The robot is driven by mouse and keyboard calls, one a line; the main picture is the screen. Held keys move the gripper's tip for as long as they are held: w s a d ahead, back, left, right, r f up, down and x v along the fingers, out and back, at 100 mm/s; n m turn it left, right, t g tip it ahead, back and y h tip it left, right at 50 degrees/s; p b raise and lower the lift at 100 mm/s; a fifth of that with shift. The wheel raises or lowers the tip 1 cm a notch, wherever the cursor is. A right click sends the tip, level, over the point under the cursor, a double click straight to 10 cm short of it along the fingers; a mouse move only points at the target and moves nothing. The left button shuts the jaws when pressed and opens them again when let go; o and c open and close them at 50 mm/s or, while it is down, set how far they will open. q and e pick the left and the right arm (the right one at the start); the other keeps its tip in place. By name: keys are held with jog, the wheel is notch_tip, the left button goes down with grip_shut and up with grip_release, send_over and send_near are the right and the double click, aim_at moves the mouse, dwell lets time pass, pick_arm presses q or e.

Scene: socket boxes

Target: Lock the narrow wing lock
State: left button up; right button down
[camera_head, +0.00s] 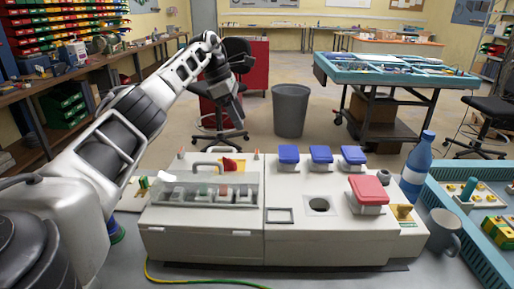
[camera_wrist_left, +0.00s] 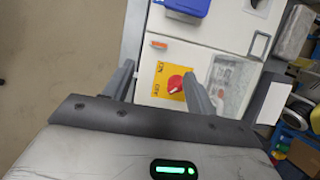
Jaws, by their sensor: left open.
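The grey socket box (camera_head: 215,240) stands on the table in the head view. A red knob (camera_wrist_left: 176,84) on a yellow plate (camera_wrist_left: 163,90) with ON/OFF lettering shows in the left wrist view. The knob also shows at the box's back edge in the head view (camera_head: 230,165). I cannot tell for sure which part is the narrow wing lock. My left gripper (camera_head: 240,118) hangs above and behind the box, fingers pointing down. In the left wrist view its fingers (camera_wrist_left: 160,88) are apart, the knob beyond and between them, with nothing held. My right gripper is not in view.
Blue socket lids (camera_head: 320,154) and a red lid (camera_head: 369,188) stand on the box's right half. A clear cover (camera_head: 205,185) lies over switches on the left half. A blue bottle (camera_head: 417,165), a mug (camera_head: 443,232) and a blue tray (camera_head: 480,245) are on the right.

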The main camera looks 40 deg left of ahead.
aim_at(257, 151)
pick_arm(q)
jog(key=x, duration=1)
jog(key=shift+w+p, duration=0.15)
jog(key=shift+p, duration=0.15)
jog(key=shift+w+f, duration=0.1)
jog(key=shift+f, duration=0.35)
jog(key=c, duration=1)
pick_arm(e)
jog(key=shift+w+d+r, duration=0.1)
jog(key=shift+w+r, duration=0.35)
